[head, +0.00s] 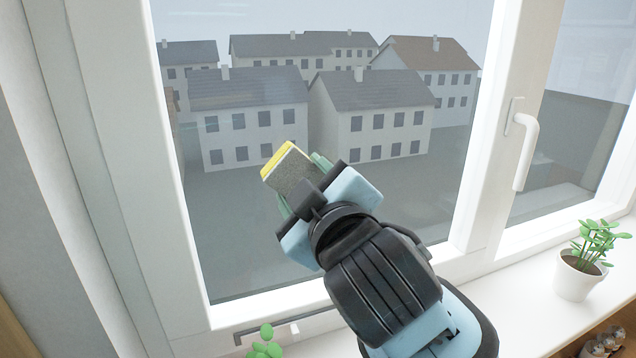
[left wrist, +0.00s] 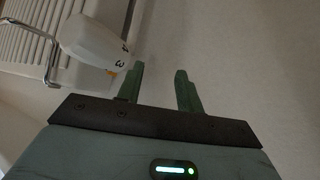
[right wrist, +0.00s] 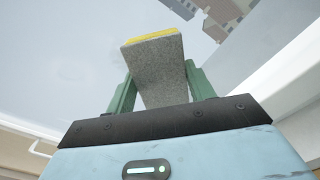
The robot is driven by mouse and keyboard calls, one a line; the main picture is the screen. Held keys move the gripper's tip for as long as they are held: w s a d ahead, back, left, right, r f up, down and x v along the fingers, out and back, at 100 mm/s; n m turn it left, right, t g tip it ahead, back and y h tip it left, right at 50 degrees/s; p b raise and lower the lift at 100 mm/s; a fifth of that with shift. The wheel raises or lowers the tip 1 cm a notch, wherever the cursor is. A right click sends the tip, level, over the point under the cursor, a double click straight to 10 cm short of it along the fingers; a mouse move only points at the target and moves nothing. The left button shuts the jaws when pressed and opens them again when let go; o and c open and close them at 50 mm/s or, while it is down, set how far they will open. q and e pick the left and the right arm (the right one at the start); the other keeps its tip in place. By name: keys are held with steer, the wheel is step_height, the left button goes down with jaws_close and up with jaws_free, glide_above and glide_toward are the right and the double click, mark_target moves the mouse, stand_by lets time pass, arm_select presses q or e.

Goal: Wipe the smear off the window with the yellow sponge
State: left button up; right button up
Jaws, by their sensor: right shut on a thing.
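The window pane (head: 330,235) fills the middle of the head view, inside a white frame. My right gripper (head: 300,184) is shut on the sponge (head: 290,170), which has a grey body and a yellow far edge. The sponge points up and left in front of the pane; I cannot tell whether it touches the glass. In the right wrist view the sponge (right wrist: 155,75) sits between the green fingers. No smear stands out clearly on the glass. My left gripper (left wrist: 160,85) is open and empty in the left wrist view, out of the head view.
A white window handle (head: 526,150) is on the right. A potted plant (head: 580,270) stands on the white sill (head: 520,300); another plant (head: 264,343) shows at the bottom edge. A radiator (left wrist: 28,45) and white valve knob (left wrist: 92,40) are near my left gripper.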

steer(key=shift+s+a, duration=0.15)
steer(key=shift+a, duration=0.45)
steer(key=shift+s, duration=0.1)
steer(key=shift+s, duration=0.2)
steer(key=shift+v, duration=2.65)
steer(key=shift+d+f, duration=0.1)
